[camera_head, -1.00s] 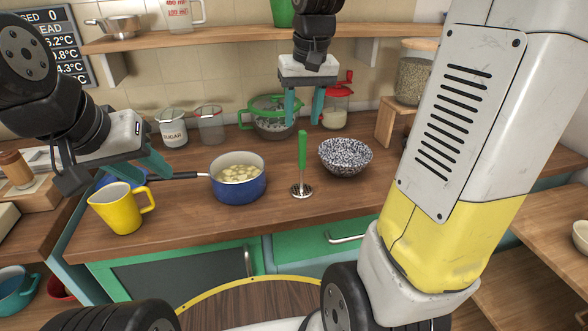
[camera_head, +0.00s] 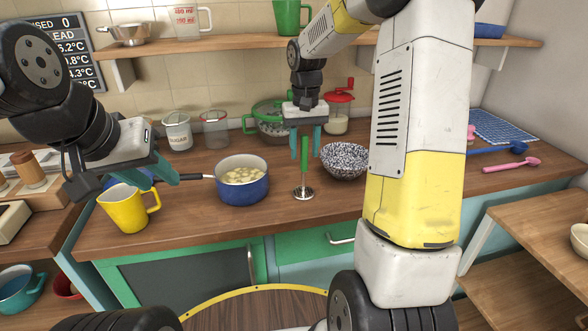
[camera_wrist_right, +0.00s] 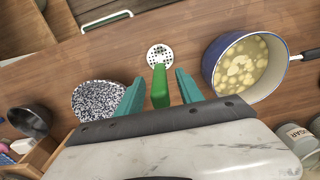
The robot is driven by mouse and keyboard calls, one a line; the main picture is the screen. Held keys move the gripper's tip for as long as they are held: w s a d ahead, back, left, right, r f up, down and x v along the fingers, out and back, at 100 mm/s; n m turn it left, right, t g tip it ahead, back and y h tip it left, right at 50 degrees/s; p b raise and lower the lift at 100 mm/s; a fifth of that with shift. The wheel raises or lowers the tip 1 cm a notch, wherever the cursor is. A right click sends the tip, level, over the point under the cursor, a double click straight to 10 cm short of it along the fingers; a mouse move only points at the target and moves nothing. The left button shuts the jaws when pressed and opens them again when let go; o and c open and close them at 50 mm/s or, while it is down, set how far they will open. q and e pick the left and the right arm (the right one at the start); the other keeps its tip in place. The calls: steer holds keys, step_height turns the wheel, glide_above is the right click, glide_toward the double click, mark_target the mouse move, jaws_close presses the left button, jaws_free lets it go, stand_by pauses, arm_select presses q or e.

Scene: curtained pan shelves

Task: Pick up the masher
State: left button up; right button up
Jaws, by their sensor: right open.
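The masher (camera_head: 304,160) stands upright on the wooden counter, green handle up and round perforated metal head down. My right gripper (camera_head: 305,155) is open and points down from above, with its teal fingers on either side of the handle's upper part. In the right wrist view the green handle of the masher (camera_wrist_right: 160,88) lies between the two spread fingers of the right gripper (camera_wrist_right: 159,76). Gaps show on both sides, so it is not gripped. My left gripper (camera_head: 158,178) hangs above the yellow mug and pan handle; its finger opening is unclear.
A blue pot of cut potatoes (camera_head: 243,188) stands left of the masher, and a speckled bowl (camera_head: 344,163) stands close on its right. A yellow mug (camera_head: 124,212) is near the front left. A green colander (camera_head: 262,128) stands behind. Counter in front of the masher is clear.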

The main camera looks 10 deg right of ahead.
steer(key=shift+f, duration=0.65)
jaws_close()
steer(key=shift+r, duration=0.1)
steer(key=shift+r, duration=1.65)
steer(key=shift+s+a+r, duration=0.1)
steer(key=shift+s, duration=0.1)
steer(key=s+a, duration=0.2)
steer(key=s, duration=0.5)
steer(key=s+a+r, duration=0.1)
steer(key=s+a, duration=0.2)
steer(key=s, duration=0.4)
steer(key=shift+s+r, duration=0.2)
steer(key=shift+s, duration=0.2)
